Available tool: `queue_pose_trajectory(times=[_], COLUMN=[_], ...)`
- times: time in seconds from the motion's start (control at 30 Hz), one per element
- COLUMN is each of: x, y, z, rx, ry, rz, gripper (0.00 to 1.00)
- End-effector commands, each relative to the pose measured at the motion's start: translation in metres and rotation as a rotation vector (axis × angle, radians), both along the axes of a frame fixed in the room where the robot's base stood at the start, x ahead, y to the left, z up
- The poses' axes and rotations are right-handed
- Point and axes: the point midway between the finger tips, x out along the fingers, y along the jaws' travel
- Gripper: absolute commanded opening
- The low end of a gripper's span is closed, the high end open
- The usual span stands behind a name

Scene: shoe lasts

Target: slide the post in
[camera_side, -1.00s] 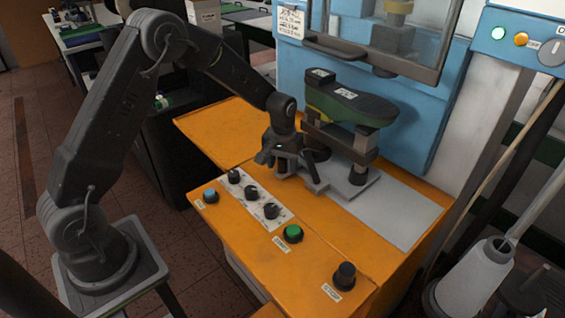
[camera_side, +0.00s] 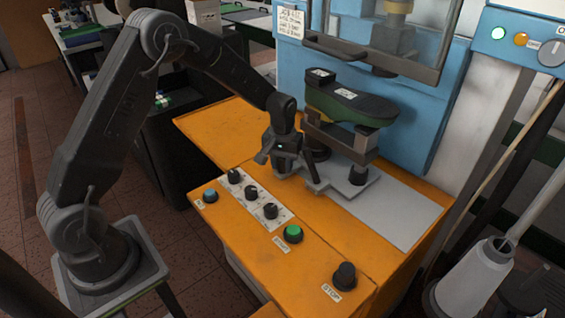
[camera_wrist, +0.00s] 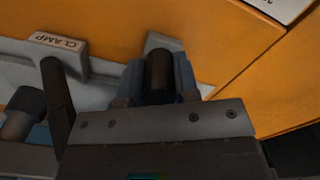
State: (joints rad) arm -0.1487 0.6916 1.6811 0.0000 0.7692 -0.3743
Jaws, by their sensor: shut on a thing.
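A green and black shoe last (camera_side: 350,103) sits on a grey bracket (camera_side: 340,138) on the orange machine. Below the bracket, a short dark post (camera_side: 358,176) stands on a grey base plate (camera_side: 338,183). My gripper (camera_side: 281,165) is just left of this assembly, low over the table. In the wrist view my gripper (camera_wrist: 155,85) is shut on a dark round handle (camera_wrist: 159,72), one finger on each side. The handle's lower end is hidden. A grey block marked CLAMP (camera_wrist: 60,45) is left of it, with a dark bar (camera_wrist: 57,100) beside it.
A flat grey plate (camera_side: 398,218) lies to the right. A control panel (camera_side: 262,204) with knobs, a green button (camera_side: 292,233) and a black STOP button (camera_side: 344,275) are at the front. A press head with a guard frame (camera_side: 375,55) hangs above the last.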

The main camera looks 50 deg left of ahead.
Motion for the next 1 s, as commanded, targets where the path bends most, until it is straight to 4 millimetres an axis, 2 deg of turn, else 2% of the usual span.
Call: queue_pose_trajectory(times=[0.17,0.27,0.7,1.0], x=[0.0,0.0,0.0,0.0], y=[-0.01,-0.024,-0.124,-0.171], z=[0.001,0.001,0.001,0.001], rx=[0.0,-0.001,-0.002,-0.001], ry=[-0.001,0.0,-0.002,-0.002], rz=[-0.001,-0.004,-0.008,-0.004], gripper=[0.0,0.0,0.0,0.0])
